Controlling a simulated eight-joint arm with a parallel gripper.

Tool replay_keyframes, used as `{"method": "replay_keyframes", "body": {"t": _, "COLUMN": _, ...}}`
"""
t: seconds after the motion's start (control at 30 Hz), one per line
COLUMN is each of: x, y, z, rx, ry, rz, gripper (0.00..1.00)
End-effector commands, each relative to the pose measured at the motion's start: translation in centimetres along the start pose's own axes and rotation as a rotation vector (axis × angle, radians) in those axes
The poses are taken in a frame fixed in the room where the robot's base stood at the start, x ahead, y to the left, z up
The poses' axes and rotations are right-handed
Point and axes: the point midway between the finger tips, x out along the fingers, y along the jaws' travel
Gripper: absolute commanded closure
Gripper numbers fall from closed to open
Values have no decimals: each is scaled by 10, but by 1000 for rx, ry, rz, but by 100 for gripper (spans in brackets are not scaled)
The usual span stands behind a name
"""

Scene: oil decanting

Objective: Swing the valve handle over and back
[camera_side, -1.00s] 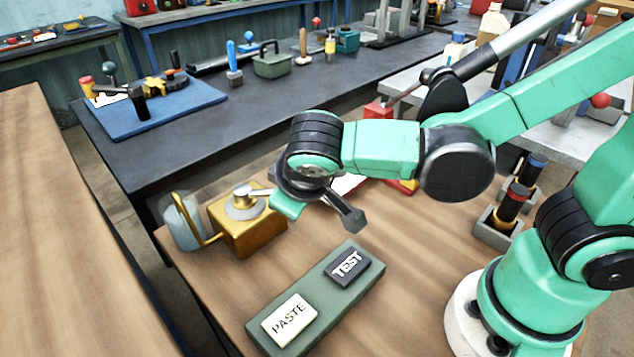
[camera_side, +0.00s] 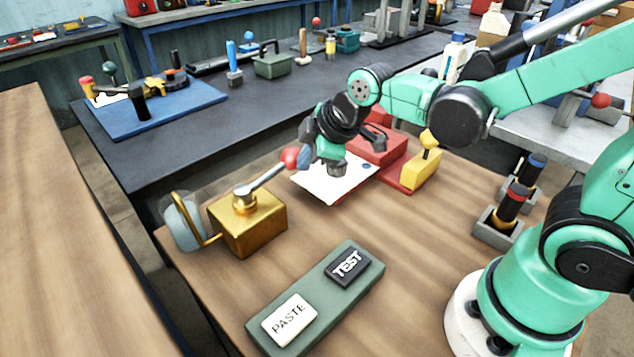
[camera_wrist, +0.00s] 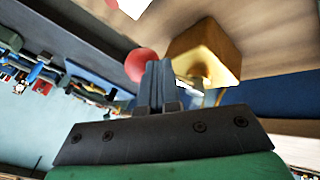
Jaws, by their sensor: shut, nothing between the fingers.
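The valve is a gold block (camera_side: 248,222) on the wooden bench, with a silver hub on top. Its silver handle (camera_side: 266,179) points up and to the right in the side view and ends in a red ball knob (camera_side: 290,158). My gripper (camera_side: 304,158) is shut and empty, with its fingertips right beside the knob. In the wrist view the closed fingers (camera_wrist: 157,85) stand just right of the red knob (camera_wrist: 140,65), with the gold block (camera_wrist: 205,52) behind. I cannot tell whether fingers and knob touch.
A brass spout (camera_side: 207,236) and clear glass (camera_side: 182,222) stand left of the block. Bench between is clear.

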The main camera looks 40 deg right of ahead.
Motion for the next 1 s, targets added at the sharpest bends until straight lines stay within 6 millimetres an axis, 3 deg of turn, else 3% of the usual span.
{"method": "replay_keyframes", "body": {"t": 0.33, "x": 6, "y": 11, "z": -1, "rx": 0, "ry": -2, "rz": 0, "gripper": 100}}
{"method": "replay_keyframes", "body": {"t": 1.0, "x": 4, "y": 12, "z": -1, "rx": -1, "ry": 0, "rz": 6, "gripper": 100}}
